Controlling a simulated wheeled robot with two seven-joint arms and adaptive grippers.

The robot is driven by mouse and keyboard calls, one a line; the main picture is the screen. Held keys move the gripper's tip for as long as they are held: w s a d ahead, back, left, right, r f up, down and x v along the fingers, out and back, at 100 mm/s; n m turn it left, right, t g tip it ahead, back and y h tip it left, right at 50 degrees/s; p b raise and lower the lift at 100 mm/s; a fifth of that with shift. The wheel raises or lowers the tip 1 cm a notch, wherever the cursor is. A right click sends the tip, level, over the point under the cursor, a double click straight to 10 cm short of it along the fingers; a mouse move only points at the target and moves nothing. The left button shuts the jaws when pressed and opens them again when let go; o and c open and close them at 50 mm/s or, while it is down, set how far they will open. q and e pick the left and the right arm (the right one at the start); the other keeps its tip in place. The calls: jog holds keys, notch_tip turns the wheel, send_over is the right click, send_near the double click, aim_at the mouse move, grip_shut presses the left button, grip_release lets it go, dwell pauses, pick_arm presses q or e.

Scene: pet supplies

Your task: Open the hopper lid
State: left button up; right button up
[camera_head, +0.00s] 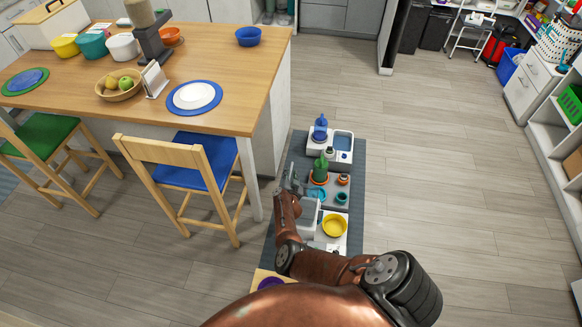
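Several pet stations stand in a row on a dark grey mat (355,175) on the floor. The nearest is a white unit with a yellow bowl (335,225) and a pale grey box (307,214), which may be the hopper. My arm partly covers this box, and I cannot make out its lid. My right gripper (291,178) is at the mat's left side, beyond the box and left of the green cactus-like piece (320,168). Its fingers are small and dark, so I cannot tell whether they are open or touch anything. My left gripper is not in view.
A wooden-topped counter (225,70) with bowls and plates stands to the left. A chair with a blue seat (205,165) is close to the mat's left side. The floor (440,190) right of the mat is clear.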

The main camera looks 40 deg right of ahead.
notch_tip(320, 180, up, 6)
jog(key=shift+s, duration=0.15)
dwell(0.6)
